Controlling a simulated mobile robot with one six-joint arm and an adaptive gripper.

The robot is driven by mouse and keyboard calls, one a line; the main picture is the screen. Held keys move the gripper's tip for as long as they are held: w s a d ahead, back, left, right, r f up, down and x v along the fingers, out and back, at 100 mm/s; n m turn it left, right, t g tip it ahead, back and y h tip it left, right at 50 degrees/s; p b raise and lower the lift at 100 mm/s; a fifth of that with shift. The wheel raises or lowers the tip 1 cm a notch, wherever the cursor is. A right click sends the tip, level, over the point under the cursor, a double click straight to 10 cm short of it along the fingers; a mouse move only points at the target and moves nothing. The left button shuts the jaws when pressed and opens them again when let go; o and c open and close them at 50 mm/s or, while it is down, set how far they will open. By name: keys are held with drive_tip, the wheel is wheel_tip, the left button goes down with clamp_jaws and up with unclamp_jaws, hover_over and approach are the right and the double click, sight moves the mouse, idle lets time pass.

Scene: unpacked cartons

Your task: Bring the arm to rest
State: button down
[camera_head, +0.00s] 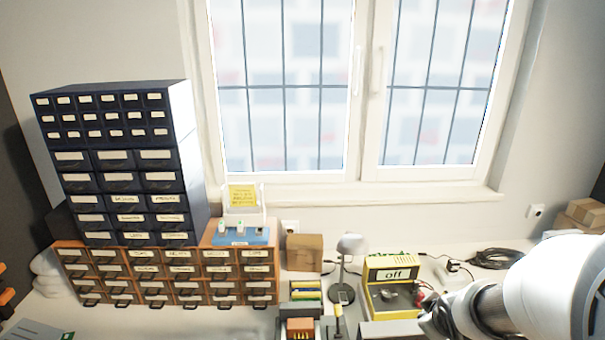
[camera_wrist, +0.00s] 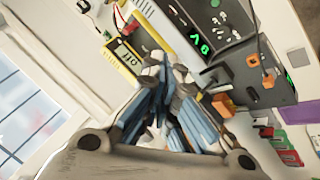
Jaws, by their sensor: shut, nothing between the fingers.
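My arm (camera_head: 545,290) reaches in from the lower right in the head view, over the right part of the worktop. Its dark end is low in that view, beside the yellow box, and the fingers cannot be made out there. In the wrist view my gripper (camera_wrist: 166,76) shows its fingers closed together, with nothing seen between them. The fingers point toward a yellow meter (camera_wrist: 123,52) and a grey device with green digits (camera_wrist: 195,35). I cannot tell how far the fingertips are from these.
Dark drawer cabinets (camera_head: 125,165) stand on brown drawers (camera_head: 165,272) at the left. A cardboard box (camera_head: 304,252), a lamp (camera_head: 345,268) and a yellow box marked "off" (camera_head: 392,272) stand below the window. A black cable coil (camera_head: 496,258) and cartons (camera_head: 585,214) are at the right.

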drive_tip(key=s+a+r+m, duration=0.2)
drive_tip(key=s+a+r, duration=0.1)
drive_tip(key=s, duration=0.4)
drive_tip(key=s+a+r+m+g+y, duration=0.1)
drive_tip(key=s+a+r+m, duration=0.1)
drive_tip(key=s+a+r, duration=0.2)
drive_tip(key=s+a+r+m+g+y, duration=0.1)
drive_tip(key=s+a+r, duration=0.3)
drive_tip(key=s, duration=0.7)
drive_tip(key=shift+a+r+m, duration=0.25)
drive_tip(key=shift+a+m, duration=0.45)
drive_tip(key=shift+a, duration=0.5)
